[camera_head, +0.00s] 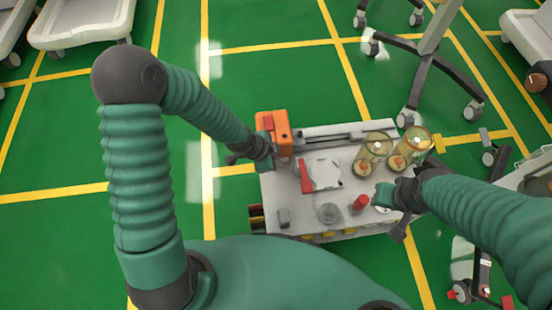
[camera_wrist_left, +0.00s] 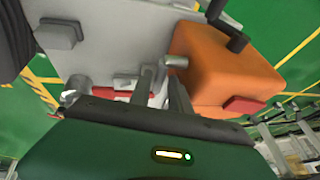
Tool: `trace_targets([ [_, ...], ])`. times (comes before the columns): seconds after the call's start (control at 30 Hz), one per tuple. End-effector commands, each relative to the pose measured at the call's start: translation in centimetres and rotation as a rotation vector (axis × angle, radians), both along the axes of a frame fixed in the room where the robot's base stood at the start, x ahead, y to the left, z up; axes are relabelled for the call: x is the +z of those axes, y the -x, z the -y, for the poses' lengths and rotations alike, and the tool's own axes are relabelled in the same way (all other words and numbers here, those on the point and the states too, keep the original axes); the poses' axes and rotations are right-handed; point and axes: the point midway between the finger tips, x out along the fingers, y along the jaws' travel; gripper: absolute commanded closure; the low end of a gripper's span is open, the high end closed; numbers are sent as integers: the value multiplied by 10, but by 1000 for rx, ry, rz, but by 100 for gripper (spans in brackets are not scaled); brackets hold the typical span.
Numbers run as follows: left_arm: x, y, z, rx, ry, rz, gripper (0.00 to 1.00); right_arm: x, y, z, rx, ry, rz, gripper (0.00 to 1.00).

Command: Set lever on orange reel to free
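The orange reel (camera_head: 281,128) stands at the left back corner of the grey cart top. In the left wrist view the reel (camera_wrist_left: 218,65) fills the upper right, with a dark crank (camera_wrist_left: 228,28) on it and a red piece (camera_wrist_left: 244,104) at its lower edge. A small grey knob-like part (camera_wrist_left: 178,62) sticks out of its left side; I cannot tell if this is the lever. My left gripper (camera_head: 268,150) is beside the reel. In the wrist view its fingers (camera_wrist_left: 163,88) are apart, tips close to the grey part; contact is unclear. My right gripper (camera_head: 384,193) is over the cart's right part.
The cart top (camera_head: 285,190) holds a white device with a red strip (camera_head: 322,174), a red-capped item (camera_head: 360,203), a clear round piece (camera_head: 329,213) and two amber canisters (camera_head: 377,146). Wheeled stand legs (camera_head: 425,60) stand behind right. Green floor is open at left.

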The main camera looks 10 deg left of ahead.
Motion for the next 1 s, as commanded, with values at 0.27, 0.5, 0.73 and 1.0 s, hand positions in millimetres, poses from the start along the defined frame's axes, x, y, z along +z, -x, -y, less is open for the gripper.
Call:
trace_targets([
  [0.27, 0, 0, 0, 0, 0, -1, 100, 0, 0, 0, 0, 0, 0, 64],
  [0.5, 0, 1, 0, 0, -1, -1, 100, 0, 0, 0, 0, 0, 0, 64],
  [0.73, 0, 1, -1, 1, -1, -2, 100, 0, 0, 0, 0, 0, 0, 64],
  [1.0, 0, 1, -1, 1, -1, -3, 100, 0, 0, 0, 0, 0, 0, 64],
])
